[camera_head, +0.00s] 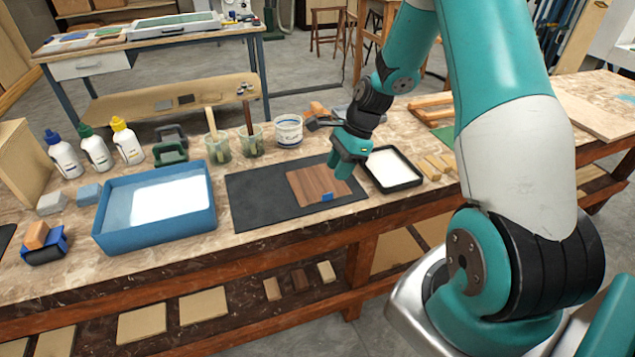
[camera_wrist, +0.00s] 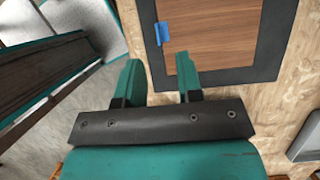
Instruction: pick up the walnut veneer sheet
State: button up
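The walnut veneer sheet (camera_head: 311,185) lies flat on a dark mat (camera_head: 257,206) on the workbench. A small blue tab (camera_head: 327,197) sits at its near edge. In the wrist view the sheet (camera_wrist: 224,38) is beyond my fingertips, with the blue tab (camera_wrist: 162,33) at its left edge. My gripper (camera_head: 341,168) is above the sheet's right side, near the mat's right part. In the wrist view my gripper (camera_wrist: 158,62) has its two fingers apart with nothing between them. The fingers appear short of the sheet; their exact height above it is hard to tell.
A shallow black tray with white contents (camera_head: 391,186) stands right of the mat. A blue tray (camera_head: 106,226) stands left. Brush jars (camera_head: 251,143) and a white tub (camera_head: 289,131) stand behind. Wood blocks (camera_head: 437,166) lie right of the black tray. Glue bottles (camera_head: 97,150) stand at the far left.

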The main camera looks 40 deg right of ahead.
aim_at(328, 194)
jog(key=x, duration=0.3)
jog(key=p+x, duration=0.1)
jog(key=x, duration=0.3)
jog(key=shift+s+f, duration=0.2)
grip_shut()
